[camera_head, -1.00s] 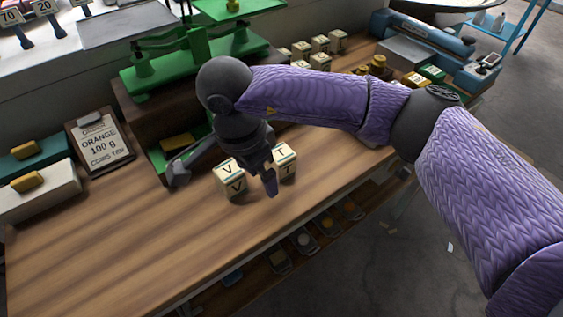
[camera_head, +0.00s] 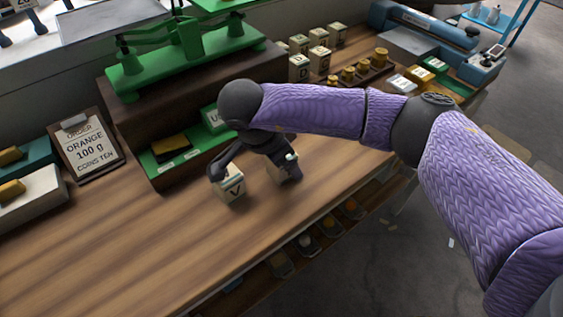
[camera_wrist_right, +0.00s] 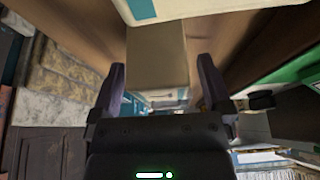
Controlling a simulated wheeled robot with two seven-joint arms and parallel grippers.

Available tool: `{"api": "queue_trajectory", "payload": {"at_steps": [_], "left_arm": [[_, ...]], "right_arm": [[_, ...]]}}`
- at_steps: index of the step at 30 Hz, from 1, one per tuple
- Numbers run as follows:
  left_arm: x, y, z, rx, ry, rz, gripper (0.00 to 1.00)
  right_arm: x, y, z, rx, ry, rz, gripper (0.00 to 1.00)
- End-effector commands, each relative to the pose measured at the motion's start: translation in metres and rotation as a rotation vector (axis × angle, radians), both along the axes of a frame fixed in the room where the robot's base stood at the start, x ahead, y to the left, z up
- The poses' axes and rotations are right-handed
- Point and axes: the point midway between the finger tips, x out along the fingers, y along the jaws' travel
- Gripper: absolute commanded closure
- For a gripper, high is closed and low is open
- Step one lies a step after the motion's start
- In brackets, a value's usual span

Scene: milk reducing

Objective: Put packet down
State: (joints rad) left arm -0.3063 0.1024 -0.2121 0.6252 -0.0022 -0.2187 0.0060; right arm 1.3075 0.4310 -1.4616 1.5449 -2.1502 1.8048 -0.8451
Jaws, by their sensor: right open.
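A cream cube-shaped packet marked V (camera_head: 231,188) stands upright on the wooden counter (camera_head: 130,245). My left gripper is not in view.
A green balance scale (camera_head: 185,55) stands on a dark wooden stand behind the packets. An order board (camera_head: 88,147) reads ORANGE 100 g. More lettered packets (camera_head: 318,58) and brass weights (camera_head: 365,70) stand at the back. The front-left counter is clear.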

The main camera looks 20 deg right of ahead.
Motion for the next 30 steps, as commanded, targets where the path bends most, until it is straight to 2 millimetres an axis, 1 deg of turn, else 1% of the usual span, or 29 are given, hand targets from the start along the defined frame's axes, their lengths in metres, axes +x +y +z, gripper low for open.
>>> {"api": "queue_trajectory", "payload": {"at_steps": [1, 2, 3, 5, 6, 8, 9, 14, 15, 20, 22, 23, 30], "left_arm": [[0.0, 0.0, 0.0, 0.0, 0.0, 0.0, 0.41], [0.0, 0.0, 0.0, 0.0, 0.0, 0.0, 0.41], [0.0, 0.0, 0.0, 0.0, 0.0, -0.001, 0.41], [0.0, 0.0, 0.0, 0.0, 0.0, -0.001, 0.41], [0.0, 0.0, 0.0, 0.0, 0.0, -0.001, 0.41], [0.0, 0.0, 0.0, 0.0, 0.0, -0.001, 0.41], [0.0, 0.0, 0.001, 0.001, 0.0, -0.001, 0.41], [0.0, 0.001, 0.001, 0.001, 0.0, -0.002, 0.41], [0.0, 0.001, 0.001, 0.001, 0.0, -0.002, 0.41], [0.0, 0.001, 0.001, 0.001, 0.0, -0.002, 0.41], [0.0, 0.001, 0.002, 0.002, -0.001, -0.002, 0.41], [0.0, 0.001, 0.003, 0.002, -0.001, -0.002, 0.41], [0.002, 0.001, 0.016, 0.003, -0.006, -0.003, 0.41]], "right_arm": [[0.0, 0.0, 0.001, 0.0, -0.001, 0.0, 0.0], [0.0, 0.0, 0.001, 0.0, -0.001, 0.0, 0.06], [0.0, 0.0, 0.001, 0.0, -0.001, 0.0, 0.15], [0.0, 0.0, 0.001, 0.001, -0.001, 0.0, 0.28], [0.0, 0.0, 0.001, 0.001, -0.001, 0.0, 0.36], [0.0, 0.0, 0.001, 0.001, -0.001, 0.0, 0.49], [0.0, 0.0, 0.001, 0.001, -0.001, 0.0, 0.57], [0.0, 0.001, 0.001, 0.001, -0.001, 0.0, 0.91], [0.0, 0.001, 0.001, 0.001, -0.001, 0.0, 1.0], [0.0, 0.001, 0.001, 0.001, -0.001, 0.0, 1.0], [0.0, 0.001, 0.006, 0.002, -0.002, 0.001, 1.0], [0.001, 0.001, 0.011, 0.002, -0.005, 0.001, 1.0], [0.001, 0.001, 0.075, 0.002, -0.007, 0.001, 1.0]]}}
